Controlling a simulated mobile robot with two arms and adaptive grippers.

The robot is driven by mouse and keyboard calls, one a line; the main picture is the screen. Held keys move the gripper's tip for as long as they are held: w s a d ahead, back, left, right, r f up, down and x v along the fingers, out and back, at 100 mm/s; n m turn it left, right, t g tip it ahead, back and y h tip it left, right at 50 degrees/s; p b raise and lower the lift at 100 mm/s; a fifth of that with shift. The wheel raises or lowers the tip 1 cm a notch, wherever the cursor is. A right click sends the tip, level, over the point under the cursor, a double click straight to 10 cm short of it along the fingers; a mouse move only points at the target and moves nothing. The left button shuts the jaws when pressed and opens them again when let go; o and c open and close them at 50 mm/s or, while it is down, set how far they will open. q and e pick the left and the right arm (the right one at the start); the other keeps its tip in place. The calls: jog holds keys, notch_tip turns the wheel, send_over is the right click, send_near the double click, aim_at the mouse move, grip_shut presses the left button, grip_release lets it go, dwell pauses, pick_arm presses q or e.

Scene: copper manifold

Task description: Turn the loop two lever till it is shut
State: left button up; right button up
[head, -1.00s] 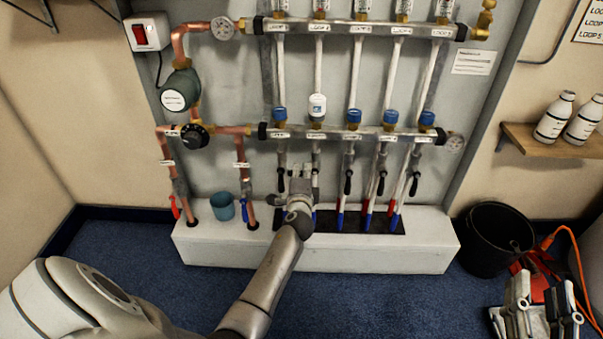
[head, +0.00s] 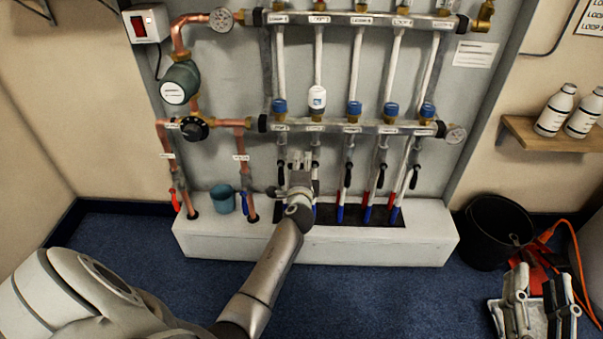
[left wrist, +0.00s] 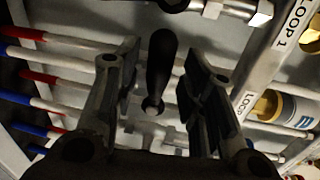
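The loop two lever (left wrist: 161,68) is black with a rounded end. In the left wrist view it lies between the fingers of my left gripper (left wrist: 160,95), with a gap visible on both sides. The left gripper is open. In the head view the left gripper (head: 300,166) is in front of the loop two pipe, below the lower manifold bar (head: 335,127), and hides that lever. The loop two white cap (head: 317,98) sits above it; its gold and blue fitting shows in the left wrist view (left wrist: 285,107). My right gripper (head: 536,305) is open and empty at bottom right.
The loop one lever (head: 281,171) hangs just left of the left gripper; the loop three lever (head: 348,174) hangs to its right. A white plinth (head: 320,243) runs below. A black bucket (head: 494,237) and orange cable (head: 575,262) are at right.

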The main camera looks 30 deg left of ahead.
pick_arm(q)
jog(key=v, duration=1.1)
jog(key=shift+s+d, duration=0.25)
jog(key=shift+r, duration=0.1)
jog(key=shift+d, duration=0.1)
